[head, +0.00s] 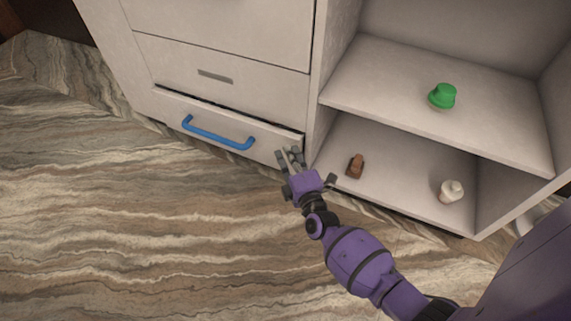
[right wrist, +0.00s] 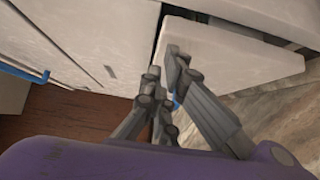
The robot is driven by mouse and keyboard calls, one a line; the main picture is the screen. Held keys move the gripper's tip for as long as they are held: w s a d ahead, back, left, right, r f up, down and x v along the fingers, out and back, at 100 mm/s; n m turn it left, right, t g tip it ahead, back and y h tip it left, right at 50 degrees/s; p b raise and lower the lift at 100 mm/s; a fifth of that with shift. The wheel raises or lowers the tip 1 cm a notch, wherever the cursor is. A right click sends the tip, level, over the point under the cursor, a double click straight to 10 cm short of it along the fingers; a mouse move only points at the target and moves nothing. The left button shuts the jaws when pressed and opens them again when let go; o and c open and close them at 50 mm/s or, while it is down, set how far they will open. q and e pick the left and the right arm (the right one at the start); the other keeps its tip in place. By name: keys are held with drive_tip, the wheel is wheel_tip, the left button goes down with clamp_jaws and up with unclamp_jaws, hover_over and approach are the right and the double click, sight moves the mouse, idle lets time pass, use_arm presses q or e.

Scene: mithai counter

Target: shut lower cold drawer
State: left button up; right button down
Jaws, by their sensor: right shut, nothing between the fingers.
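The lower cold drawer (head: 225,130) is the bottom white drawer with a blue bar handle (head: 218,136). A dark gap along its top edge shows it stands slightly open. My right gripper (head: 289,156) is shut and empty at the right end of the drawer front. In the right wrist view its fingers (right wrist: 165,75) overlap a pale panel (right wrist: 235,58) with a dark gap behind it, which looks like this drawer. I cannot tell whether the fingertips touch it. My left gripper is not in view.
A closed drawer (head: 225,62) with a grey pull sits above. Open shelves to the right hold a green item (head: 442,96), a small brown item (head: 355,166) and a whitish item (head: 451,191). The streaked floor (head: 130,230) in front is clear.

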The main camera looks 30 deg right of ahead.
sight(293, 140)
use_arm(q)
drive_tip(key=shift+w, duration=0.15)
use_arm(e)
drive_tip(key=shift+w+d, duration=0.1)
drive_tip(key=shift+d, duration=0.05)
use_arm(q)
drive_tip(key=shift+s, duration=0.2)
use_arm(e)
drive_tip(key=shift+d, duration=0.1)
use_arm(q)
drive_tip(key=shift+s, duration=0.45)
use_arm(e)
drive_tip(key=shift+w+d+r, duration=0.15)
drive_tip(key=shift+w+d, duration=1.05)
drive_tip(key=shift+d, duration=0.3)
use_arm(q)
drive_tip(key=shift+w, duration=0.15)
